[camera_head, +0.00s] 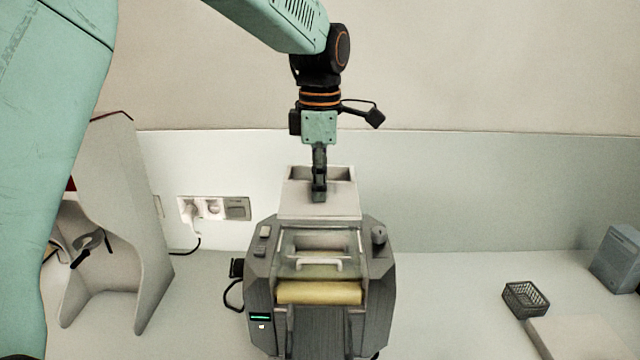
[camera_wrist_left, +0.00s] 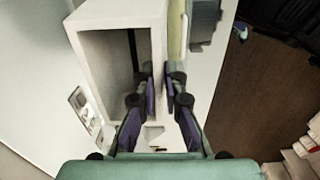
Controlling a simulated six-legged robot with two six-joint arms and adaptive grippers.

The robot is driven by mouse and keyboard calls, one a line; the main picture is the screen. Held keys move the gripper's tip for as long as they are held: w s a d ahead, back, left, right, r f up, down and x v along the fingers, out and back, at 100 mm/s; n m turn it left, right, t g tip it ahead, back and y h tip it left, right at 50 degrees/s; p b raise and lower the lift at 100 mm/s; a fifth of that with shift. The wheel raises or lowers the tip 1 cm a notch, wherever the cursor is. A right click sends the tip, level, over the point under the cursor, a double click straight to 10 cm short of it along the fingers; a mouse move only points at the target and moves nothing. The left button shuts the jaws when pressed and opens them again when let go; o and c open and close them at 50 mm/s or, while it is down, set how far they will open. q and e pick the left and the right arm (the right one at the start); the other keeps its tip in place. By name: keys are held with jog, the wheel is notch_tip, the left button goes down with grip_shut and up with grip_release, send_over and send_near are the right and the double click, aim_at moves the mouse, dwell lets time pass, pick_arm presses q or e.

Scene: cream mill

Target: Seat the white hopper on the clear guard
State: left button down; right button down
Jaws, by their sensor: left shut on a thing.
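The white hopper (camera_head: 342,206), an open-topped box, is above the back of the grey mill, upright in the head view. My left gripper (camera_head: 319,192) comes down from above and is shut on the hopper's near wall. In the left wrist view the fingers (camera_wrist_left: 160,82) straddle one wall of the hopper (camera_wrist_left: 112,14), whose opening faces the camera. The clear guard (camera_head: 290,268) is on top of the mill, in front of and below the hopper, with a white handle. I cannot tell whether the hopper's underside touches anything. My right gripper is not in view.
The mill (camera_head: 262,290) stands on the white counter (camera_head: 450,300), with a yellow roller (camera_head: 320,292) at its front. A tall pale stand (camera_head: 140,240) is to the left. A dark wire basket (camera_head: 525,299) and a grey box (camera_head: 617,262) are at right. Wall sockets (camera_head: 213,208) are behind.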

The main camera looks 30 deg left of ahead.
aim_at(320, 210)
pick_arm(q)
jog(key=shift+w+a, duration=0.1)
jog(key=shift+w, duration=0.3)
jog(key=shift+s+f, duration=0.25)
jog(key=shift+s, duration=0.15)
jog(key=shift+s+f, duration=0.15)
jog(key=shift+f, duration=0.15)
jog(key=shift+w+f, duration=0.2)
jog(key=shift+f, duration=0.8)
jog(key=shift+w+f, duration=0.2)
jog(key=shift+f, duration=0.75)
jog(key=shift+s+f+b, duration=0.15)
jog(key=shift+s+f, duration=0.05)
jog(key=shift+f, duration=0.3)
jog(key=shift+s+f+b, duration=0.15)
jog(key=shift+f, duration=0.3)
jog(key=shift+w+f, duration=0.25)
jog(key=shift+w, duration=0.1)
jog(key=shift+s+r, duration=0.15)
jog(key=shift+s, duration=0.15)
jog(key=shift+w, duration=0.15)
